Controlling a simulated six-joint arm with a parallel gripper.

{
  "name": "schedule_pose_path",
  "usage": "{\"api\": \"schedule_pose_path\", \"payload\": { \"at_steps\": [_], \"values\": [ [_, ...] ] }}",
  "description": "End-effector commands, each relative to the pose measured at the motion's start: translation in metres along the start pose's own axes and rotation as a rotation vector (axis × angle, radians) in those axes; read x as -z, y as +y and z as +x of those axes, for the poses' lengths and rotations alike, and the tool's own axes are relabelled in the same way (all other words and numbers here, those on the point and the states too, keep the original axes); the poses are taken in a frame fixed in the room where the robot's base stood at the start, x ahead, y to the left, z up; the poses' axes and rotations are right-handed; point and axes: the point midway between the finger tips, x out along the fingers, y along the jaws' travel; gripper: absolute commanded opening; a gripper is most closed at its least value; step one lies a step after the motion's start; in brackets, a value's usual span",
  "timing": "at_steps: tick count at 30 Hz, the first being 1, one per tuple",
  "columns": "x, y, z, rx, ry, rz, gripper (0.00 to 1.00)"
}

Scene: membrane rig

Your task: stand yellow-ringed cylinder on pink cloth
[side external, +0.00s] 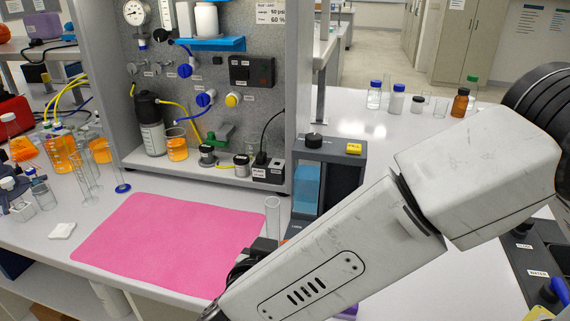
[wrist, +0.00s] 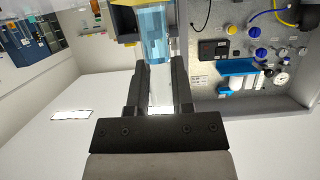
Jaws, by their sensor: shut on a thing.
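The pink cloth (side external: 170,240) lies flat and bare on the bench in the side view. My gripper (wrist: 160,85) is shut on a clear glass cylinder (wrist: 160,92), which shows between the two dark fingers in the wrist view. In the side view the cylinder's clear upper part (side external: 272,212) stands roughly upright by the cloth's right edge. Its lower part and most of my gripper are hidden behind my arm. I see no yellow ring on it in either view, and I cannot tell its height above the bench.
A dark device with a blue water tank (side external: 307,187) stands just behind the held cylinder. The grey panel rig (side external: 215,60) is behind the cloth. A thin cylinder with a blue foot (side external: 122,187) and a white block (side external: 62,230) are left of the cloth, near several glass vessels.

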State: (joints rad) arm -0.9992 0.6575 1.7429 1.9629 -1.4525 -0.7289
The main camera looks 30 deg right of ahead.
Motion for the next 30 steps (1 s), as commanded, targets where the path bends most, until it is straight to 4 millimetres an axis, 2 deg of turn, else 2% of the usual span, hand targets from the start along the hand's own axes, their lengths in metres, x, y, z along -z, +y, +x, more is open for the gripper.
{"api": "schedule_pose_path", "payload": {
  "at_steps": [21,30],
  "values": [
    [-0.028,-0.082,0.035,0.001,0.000,0.001,0.00],
    [-0.055,-0.106,0.051,0.001,0.000,-0.001,0.00]
  ]
}}
